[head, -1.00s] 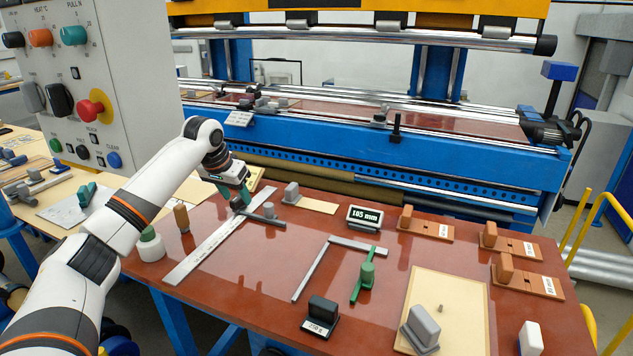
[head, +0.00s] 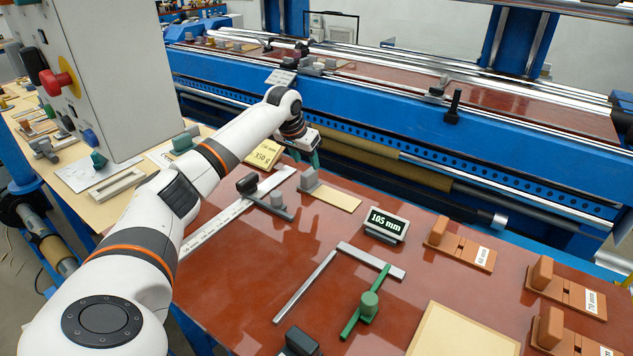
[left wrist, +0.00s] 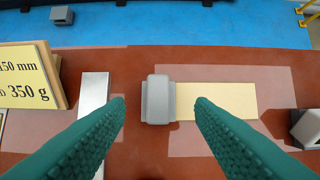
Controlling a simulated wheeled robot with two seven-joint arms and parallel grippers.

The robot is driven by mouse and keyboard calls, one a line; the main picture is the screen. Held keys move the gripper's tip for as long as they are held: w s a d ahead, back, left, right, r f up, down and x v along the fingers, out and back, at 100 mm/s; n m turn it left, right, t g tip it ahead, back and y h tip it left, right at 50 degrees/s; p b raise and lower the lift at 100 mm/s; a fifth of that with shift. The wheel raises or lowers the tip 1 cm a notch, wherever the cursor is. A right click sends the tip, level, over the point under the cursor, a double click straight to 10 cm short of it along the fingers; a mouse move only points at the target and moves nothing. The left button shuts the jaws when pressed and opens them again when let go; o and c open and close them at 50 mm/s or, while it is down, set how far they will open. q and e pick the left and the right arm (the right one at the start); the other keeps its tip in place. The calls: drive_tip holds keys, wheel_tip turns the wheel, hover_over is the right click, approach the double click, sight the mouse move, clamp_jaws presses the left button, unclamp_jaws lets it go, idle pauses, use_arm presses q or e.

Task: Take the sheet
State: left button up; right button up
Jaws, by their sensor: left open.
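A small cream sheet (head: 338,196) lies on the red-brown table with a grey block (head: 309,180) at its left end. In the left wrist view the sheet (left wrist: 225,101) runs right from the grey block (left wrist: 157,99). My left gripper (head: 313,158) is open and empty near the table's back edge, just behind that block. In the left wrist view its teal fingers (left wrist: 159,104) point toward the block, one to each side; contact cannot be told. A larger cream sheet (head: 462,335) lies at the front right, partly out of frame. My right gripper does not show.
A steel ruler (head: 225,220) and a yellow card (head: 264,153) are left of the small sheet. A 105 mm display (head: 385,223), a steel square (head: 305,285) and brown blocks (head: 459,246) are to the right. The blue machine (head: 420,140) stands behind the table.

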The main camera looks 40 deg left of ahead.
sight(308, 172)
use_arm(q)
drive_tip(key=shift+x, duration=0.85)
drive_tip(key=x, duration=0.1)
drive_tip(key=p+x, duration=0.1)
drive_tip(key=x, duration=0.2)
drive_tip(key=shift+s+a+f+p, duration=0.15)
drive_tip(key=shift+s+f+p, duration=0.1)
drive_tip(key=shift+p, duration=0.05)
drive_tip(key=shift+w+f, duration=0.25)
drive_tip(key=shift+f, duration=0.15)
drive_tip(key=shift+s+r, duration=0.1)
drive_tip(key=c, duration=1.1)
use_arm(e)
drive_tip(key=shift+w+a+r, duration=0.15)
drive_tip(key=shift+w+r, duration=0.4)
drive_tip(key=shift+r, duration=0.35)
